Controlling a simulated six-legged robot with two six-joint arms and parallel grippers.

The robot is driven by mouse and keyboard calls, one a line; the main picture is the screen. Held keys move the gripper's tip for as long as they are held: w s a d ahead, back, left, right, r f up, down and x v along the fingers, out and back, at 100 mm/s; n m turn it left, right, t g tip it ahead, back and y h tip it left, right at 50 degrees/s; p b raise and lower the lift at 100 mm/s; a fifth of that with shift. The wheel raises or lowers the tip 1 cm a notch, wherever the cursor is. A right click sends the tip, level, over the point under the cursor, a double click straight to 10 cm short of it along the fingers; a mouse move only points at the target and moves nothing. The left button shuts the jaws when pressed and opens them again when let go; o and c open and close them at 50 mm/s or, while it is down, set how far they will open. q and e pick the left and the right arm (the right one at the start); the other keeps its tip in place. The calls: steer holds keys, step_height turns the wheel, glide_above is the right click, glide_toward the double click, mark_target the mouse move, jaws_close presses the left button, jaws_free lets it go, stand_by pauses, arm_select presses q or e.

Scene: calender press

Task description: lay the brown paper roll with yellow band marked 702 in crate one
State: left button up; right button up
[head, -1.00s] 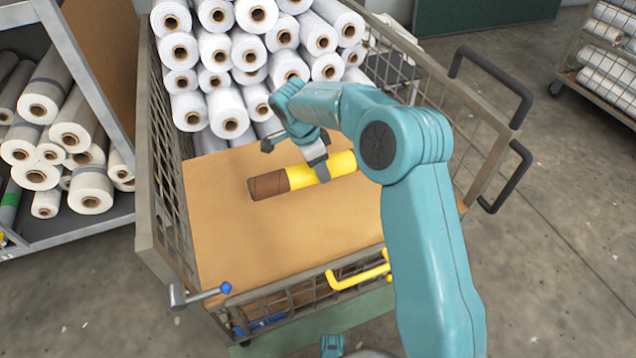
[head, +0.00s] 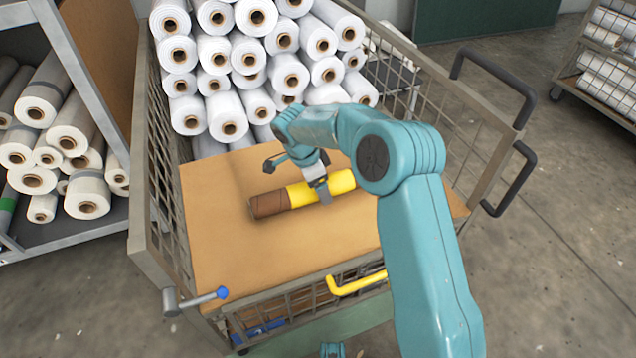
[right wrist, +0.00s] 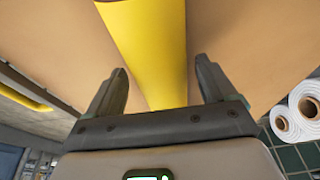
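The brown paper roll with a yellow band (head: 268,205) lies on the brown board (head: 235,250) in the front of a wire-sided trolley. No marking is readable on it. My right gripper (head: 322,192) is at the yellow part from above. In the right wrist view the yellow band (right wrist: 155,45) runs between the two fingers (right wrist: 160,78), with a gap on each side, so the gripper is open around it. I cannot tell whether the roll rests fully on the board. No crate label shows.
White rolls (head: 228,75) are stacked at the trolley's back. Its mesh sides (head: 148,170) stand left and right, with a yellow handle (head: 355,283) at the front. A rack of grey and white rolls (head: 85,195) stands left. The board's front is clear.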

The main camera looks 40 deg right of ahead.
steer(key=shift+r+p, duration=0.3)
steer(key=shift+r, duration=0.05)
steer(key=p+v, duration=0.4)
steer(key=v, duration=0.7)
steer(key=shift+r, duration=0.35)
